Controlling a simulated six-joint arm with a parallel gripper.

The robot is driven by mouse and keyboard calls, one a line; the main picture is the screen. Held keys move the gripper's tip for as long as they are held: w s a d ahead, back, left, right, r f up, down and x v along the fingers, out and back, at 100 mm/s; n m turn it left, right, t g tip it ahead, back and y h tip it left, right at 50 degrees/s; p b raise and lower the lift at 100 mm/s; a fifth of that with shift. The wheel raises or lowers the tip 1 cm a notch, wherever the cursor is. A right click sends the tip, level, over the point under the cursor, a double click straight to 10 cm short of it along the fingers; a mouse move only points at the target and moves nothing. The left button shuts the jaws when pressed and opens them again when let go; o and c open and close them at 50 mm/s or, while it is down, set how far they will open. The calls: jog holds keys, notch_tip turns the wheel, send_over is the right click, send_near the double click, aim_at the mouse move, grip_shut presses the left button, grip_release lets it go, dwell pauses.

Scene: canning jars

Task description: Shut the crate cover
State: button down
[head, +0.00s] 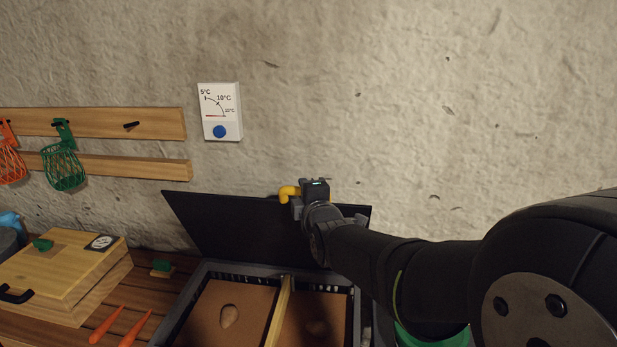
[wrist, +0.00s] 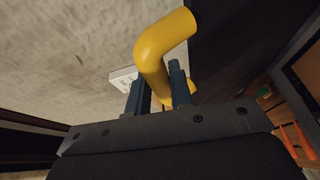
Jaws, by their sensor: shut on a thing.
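The crate (head: 205,272) stands on the wooden bench, with its black cover (head: 230,225) raised open and leaning up near the wall. A wooden divider (head: 280,312) splits the crate into two compartments with brown floors. My arm hides the cover's right part.
A wooden box (head: 65,270) with a black handle stands left of the crate. Two orange carrot-like pieces (head: 120,325) lie between them. A dial thermometer (head: 219,112) and a rail with hanging green (head: 63,165) and orange baskets are on the wall.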

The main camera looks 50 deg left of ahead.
jog(key=shift+s+d+f, duration=0.85)
jog(key=shift+s+d, duration=0.25)
jog(key=shift+d, duration=0.05)
jog(key=c, duration=1.6)
grip_release()
jog(key=shift+o, duration=0.2)
jog(key=shift+r, duration=0.1)
jog(key=v, duration=1.7)
jog(key=shift+s, duration=0.15)
jog(key=shift+d, duration=0.15)
